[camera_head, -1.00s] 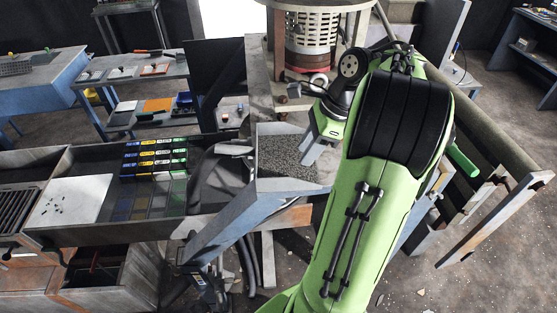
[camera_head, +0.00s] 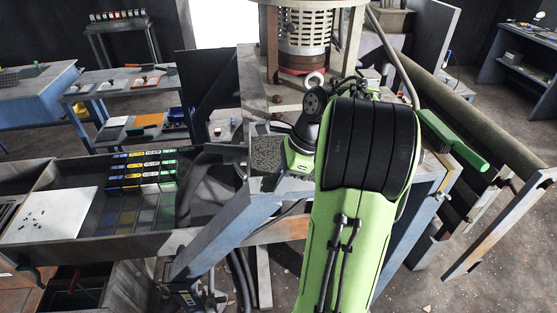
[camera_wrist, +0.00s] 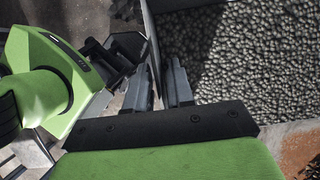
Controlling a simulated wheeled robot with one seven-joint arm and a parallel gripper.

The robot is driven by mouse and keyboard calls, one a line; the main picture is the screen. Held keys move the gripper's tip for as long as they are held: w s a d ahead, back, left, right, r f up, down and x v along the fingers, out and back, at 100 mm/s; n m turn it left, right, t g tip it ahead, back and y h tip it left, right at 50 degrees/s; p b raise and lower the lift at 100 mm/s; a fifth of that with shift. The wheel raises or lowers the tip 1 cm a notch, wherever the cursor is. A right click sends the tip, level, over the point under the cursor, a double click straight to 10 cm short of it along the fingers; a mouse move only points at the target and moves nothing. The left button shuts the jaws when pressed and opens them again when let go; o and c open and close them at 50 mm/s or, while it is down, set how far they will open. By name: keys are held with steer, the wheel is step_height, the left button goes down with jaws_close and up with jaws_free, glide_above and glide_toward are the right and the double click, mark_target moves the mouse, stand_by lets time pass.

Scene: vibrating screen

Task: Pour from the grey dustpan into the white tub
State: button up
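Dark grey gravel (camera_head: 266,152) lies in a grey-walled container in the middle of the head view. The gravel (camera_wrist: 245,60) also fills the upper right of the wrist view. I cannot tell if this container is the grey dustpan. My gripper (camera_head: 276,178) is low at the gravel's right side, its tips partly hidden. In the wrist view its two grey fingers (camera_wrist: 163,78) stand a little apart, beside the container's grey wall (camera_wrist: 151,32). The wall's lower edge runs toward the gap; whether they press on it is unclear. I can make out no white tub.
A long grey bench (camera_head: 110,242) at left holds a white board (camera_head: 50,214) with dark bits and several coloured labelled strips (camera_head: 143,165). The round screening machine (camera_head: 305,35) stands behind. A sloping rail (camera_head: 480,125) and blue-grey frames crowd the right.

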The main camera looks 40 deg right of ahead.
jaws_close()
steer(key=shift+r, duration=0.1)
